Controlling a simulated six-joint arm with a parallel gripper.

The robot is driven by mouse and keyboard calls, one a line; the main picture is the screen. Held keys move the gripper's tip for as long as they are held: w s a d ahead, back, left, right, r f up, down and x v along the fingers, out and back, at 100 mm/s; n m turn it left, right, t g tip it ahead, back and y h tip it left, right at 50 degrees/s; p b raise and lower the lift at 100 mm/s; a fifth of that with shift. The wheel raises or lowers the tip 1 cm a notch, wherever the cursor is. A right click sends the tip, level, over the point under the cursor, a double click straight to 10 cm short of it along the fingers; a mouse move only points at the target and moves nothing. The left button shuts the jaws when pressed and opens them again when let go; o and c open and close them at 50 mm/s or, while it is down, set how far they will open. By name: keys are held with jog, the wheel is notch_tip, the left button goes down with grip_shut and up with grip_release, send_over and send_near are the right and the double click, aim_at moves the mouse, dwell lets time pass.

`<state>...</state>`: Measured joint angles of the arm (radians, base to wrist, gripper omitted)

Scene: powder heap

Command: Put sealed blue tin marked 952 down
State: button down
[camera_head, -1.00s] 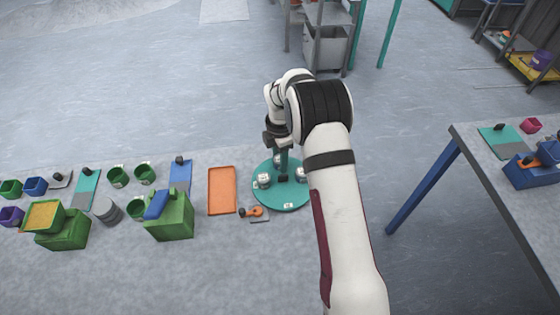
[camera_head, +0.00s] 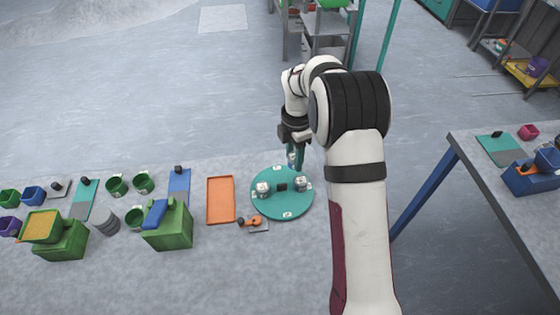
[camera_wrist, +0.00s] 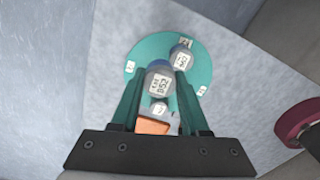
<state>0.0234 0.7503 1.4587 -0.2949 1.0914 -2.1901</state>
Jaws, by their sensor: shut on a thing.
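My gripper (camera_wrist: 160,88) has teal fingers shut on a grey-topped tin (camera_wrist: 158,84) with a bluish rim, whose label seems to read 952. In the head view the gripper (camera_head: 294,158) is at the back edge of a round teal turntable (camera_head: 283,211), and the arm partly covers it. Whether the held tin touches the turntable cannot be told. Another labelled tin (camera_wrist: 181,60) stands just beyond the held one in the wrist view, and a smaller-looking one (camera_wrist: 159,108) shows between the fingers. In the head view, white-labelled tins stand at the turntable's left (camera_head: 263,189) and right (camera_head: 300,184).
A dark knob (camera_head: 281,187) marks the turntable's middle. An orange tray (camera_head: 220,201) lies to its left, and an orange-handled tool (camera_head: 250,221) lies at its front left. Green boxes and cups stand further left. A blue-legged table (camera_head: 510,165) is at the right.

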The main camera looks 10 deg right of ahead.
jog(key=s+d+r, duration=0.3)
jog(key=d+r, duration=0.1)
jog(key=d, duration=0.2)
jog(key=a, duration=0.5)
jog(key=a+f, duration=0.1)
jog(key=a, duration=0.4)
jog(key=s+a, duration=0.1)
jog(key=a, duration=0.4)
jog(key=shift+f, duration=0.15)
send_over(220, 199)
notch_tip(220, 199, down, 7)
jog(key=shift+s+d+r, duration=0.1)
notch_tip(220, 199, down, 4)
jog(key=shift+f, duration=0.1)
jog(key=shift+c, duration=2)
grip_release()
